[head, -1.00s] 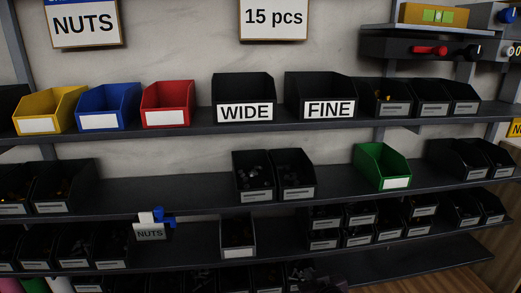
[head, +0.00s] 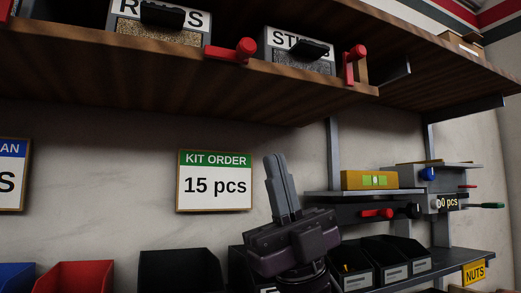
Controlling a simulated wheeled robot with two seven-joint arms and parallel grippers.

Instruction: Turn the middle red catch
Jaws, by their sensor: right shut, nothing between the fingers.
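Red catches sit along the front edge of the wooden overhead shelf (head: 150,85). One red catch (head: 238,49) with a round knob lies roughly level between two grey bins. Another red catch (head: 350,66) stands upright to the right, and part of a third (head: 5,12) shows at the left picture edge. My right gripper (head: 277,165) points up below the shelf, its fingers shut together and empty. In the picture it is below and between the two fuller catches, apart from both. My left gripper is not in view.
Two labelled grey bins, one on the left (head: 160,28) and one on the right (head: 299,52), stand on the overhead shelf. A kit order sign (head: 215,181) hangs left of the gripper. Black bins (head: 384,262) and a red bin (head: 85,278) line the lower shelf.

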